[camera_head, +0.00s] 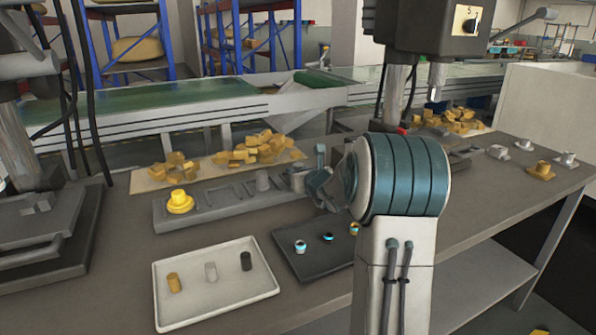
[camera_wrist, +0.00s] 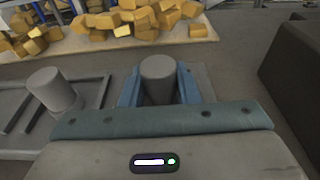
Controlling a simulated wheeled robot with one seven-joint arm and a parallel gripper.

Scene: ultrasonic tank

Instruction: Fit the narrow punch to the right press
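A grey cylindrical punch (camera_wrist: 158,76) stands between the two blue fingers of my gripper (camera_wrist: 160,92) in the wrist view. The fingers lie close along both its sides; whether they press on it I cannot tell. In the head view my gripper (camera_head: 318,178) is at the right end of the grey rack (camera_head: 225,211), and my arm hides much of that area. A second grey punch (camera_head: 262,181) stands in the rack, also seen in the wrist view (camera_wrist: 54,90). A yellow flanged punch (camera_head: 180,202) is at the left end. The right press (camera_head: 430,35) stands behind my arm, its lower part partly hidden.
A white tray (camera_head: 216,311) with three small cylinders and a dark tray (camera_head: 296,268) with small parts lie in front of the rack. Yellow blocks (camera_head: 260,147) lie behind it. The left press (camera_head: 45,235) stands at the left. Several small fittings (camera_head: 541,170) stand at the right.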

